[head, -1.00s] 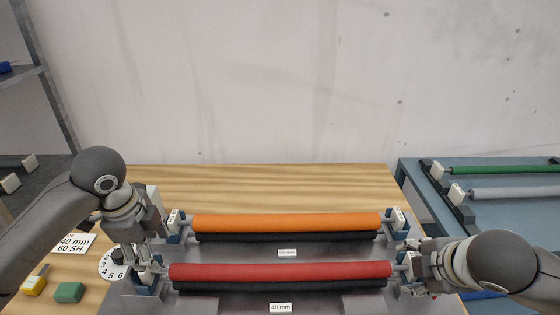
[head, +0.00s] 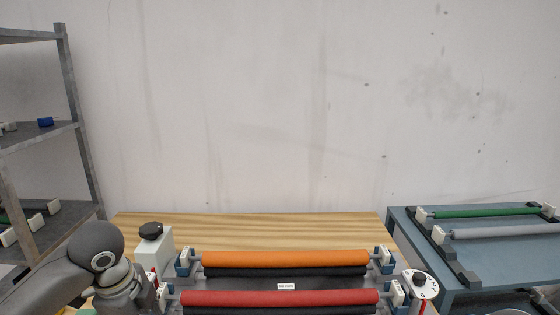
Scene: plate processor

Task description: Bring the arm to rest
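My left arm comes in at the lower left, and its gripper (head: 146,296) is by the left end of the red roller (head: 280,298). The fingers are mostly hidden or cut off at the bottom edge, so I cannot tell whether they are open or whether they touch anything. An orange roller (head: 285,258) lies behind the red one, both level with white end blocks and dark rollers below them. My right gripper is out of view.
A white box with a black knob (head: 151,231) stands behind the left end. A round dial (head: 421,284) is at the right end. A blue table (head: 480,268) at right holds a green roller (head: 486,212) and a grey roller (head: 505,230). A grey shelf (head: 40,140) stands at left.

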